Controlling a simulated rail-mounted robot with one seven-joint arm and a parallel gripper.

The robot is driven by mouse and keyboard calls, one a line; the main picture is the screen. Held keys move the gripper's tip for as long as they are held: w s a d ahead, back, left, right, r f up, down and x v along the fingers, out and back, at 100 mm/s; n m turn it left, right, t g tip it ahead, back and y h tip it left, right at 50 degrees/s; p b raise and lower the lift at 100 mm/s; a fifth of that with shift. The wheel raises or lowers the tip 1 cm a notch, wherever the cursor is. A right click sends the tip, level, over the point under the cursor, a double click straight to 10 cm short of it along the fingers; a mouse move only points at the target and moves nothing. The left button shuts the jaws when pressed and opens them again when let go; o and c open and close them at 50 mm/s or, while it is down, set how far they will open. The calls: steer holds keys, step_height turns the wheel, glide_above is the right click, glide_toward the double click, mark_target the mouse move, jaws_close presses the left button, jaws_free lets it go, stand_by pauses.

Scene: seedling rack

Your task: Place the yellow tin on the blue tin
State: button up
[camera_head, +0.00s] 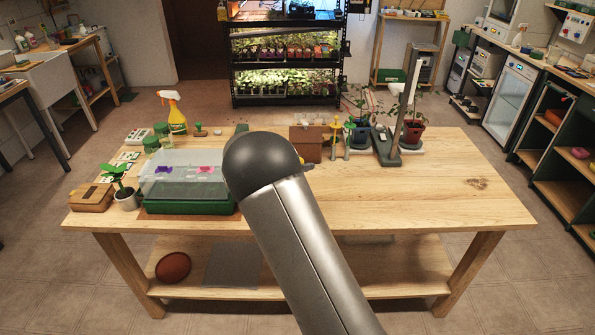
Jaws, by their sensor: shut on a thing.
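My arm, with a dark rounded joint and a grey metal link, rises through the middle of the head camera view and covers part of the wooden table (440,200). My gripper is hidden behind it; only a small dark piece shows at the joint's right edge, and I cannot tell what it belongs to. I cannot make out the yellow tin or the blue tin; either may be hidden behind my arm.
A clear-lidded green propagator (188,207) and a brown box (92,198) stand on the left. A yellow spray bottle (176,116), a brown block (306,142) and potted plants (412,132) stand along the back. The table's right side is clear.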

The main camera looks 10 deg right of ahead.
steer(key=shift+w+a+f, duration=0.2)
steer(key=shift+w+f, duration=0.5)
steer(key=shift+f, duration=0.2)
steer(key=shift+w+f, duration=0.1)
steer(key=shift+f, duration=1.5)
steer(key=shift+f, duration=0.15)
steer(key=o, duration=1)
